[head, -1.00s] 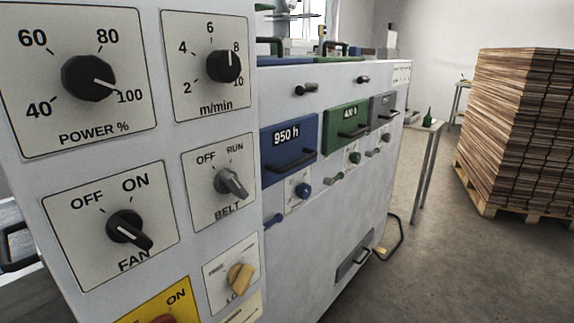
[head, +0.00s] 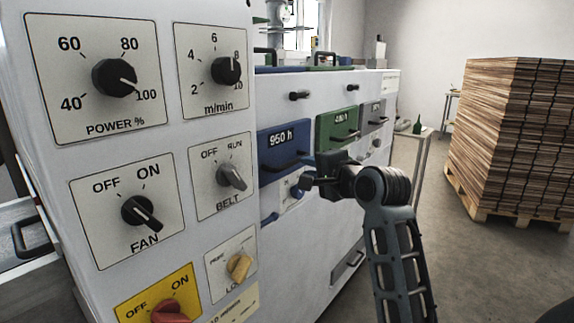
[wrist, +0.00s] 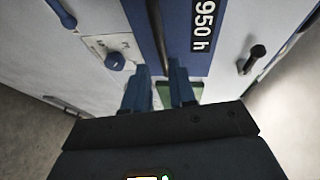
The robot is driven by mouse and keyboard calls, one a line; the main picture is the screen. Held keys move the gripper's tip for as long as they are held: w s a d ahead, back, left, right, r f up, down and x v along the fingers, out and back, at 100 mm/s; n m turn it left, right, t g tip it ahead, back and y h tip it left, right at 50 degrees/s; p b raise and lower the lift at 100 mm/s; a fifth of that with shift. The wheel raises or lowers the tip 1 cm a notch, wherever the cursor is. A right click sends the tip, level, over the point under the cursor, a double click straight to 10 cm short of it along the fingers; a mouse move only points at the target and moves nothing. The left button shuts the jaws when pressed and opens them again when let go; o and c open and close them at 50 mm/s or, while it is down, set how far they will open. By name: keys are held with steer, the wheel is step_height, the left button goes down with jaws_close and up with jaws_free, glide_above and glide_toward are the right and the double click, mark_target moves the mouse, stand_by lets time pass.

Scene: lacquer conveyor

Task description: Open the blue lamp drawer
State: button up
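The blue lamp drawer (head: 283,142), labelled "950 h", sits flush in the white machine side in the head view. Its dark bar handle (head: 284,166) runs along its lower edge. My gripper (head: 308,182) is at the right end of this handle, just in front of the drawer face. In the wrist view the blue drawer (wrist: 208,55) and its handle (wrist: 157,28) fill the upper middle. My two fingers stand apart, one to each side of the handle's line, with a gap between them. I cannot tell whether they touch the handle.
A blue knob (wrist: 115,61) on a white plate is below the drawer, close to my gripper. Green (head: 338,128) and grey (head: 373,118) drawers lie farther right. A control panel (head: 130,120) with several knobs fills the left. Stacked boards (head: 510,135) stand on the right.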

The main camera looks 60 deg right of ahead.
mark_target(297, 162)
steer(key=x, duration=0.8)
steer(key=shift+s+d+r, duration=0.1)
steer(key=shift+d+r, duration=0.05)
jaws_close()
stand_by(0.3)
